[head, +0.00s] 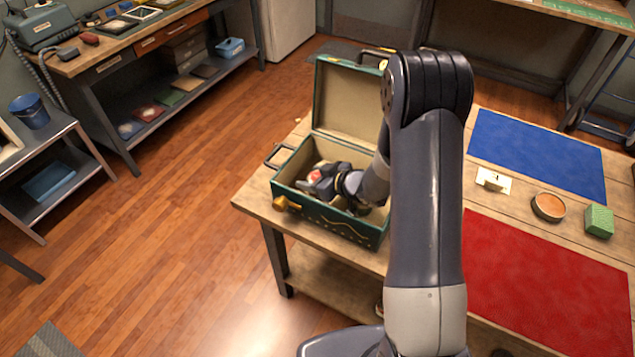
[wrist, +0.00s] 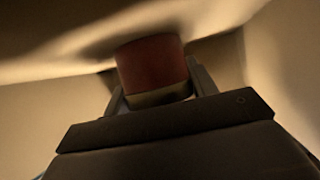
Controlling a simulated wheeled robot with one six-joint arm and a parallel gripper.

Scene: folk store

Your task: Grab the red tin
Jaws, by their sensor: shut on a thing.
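The red tin (wrist: 151,65) is a short round can with a dark red side and a paler metal band at its near end. In the wrist view it sits between the two fingers of my gripper (wrist: 152,92), which is shut on it. In the head view my gripper (head: 318,178) is down inside an open green box (head: 339,222) with a beige lining. A bit of the red tin (head: 315,175) shows there at the fingertips. My arm hides the right part of the box. I cannot tell whether the tin touches the box floor.
The box's raised lid (head: 347,103) stands behind my gripper, and its walls surround it. On the table to the right lie a blue mat (head: 537,150) and a red mat (head: 545,280). A round brown dish (head: 548,206), a green block (head: 599,221) and a small cream item (head: 492,181) stand between them.

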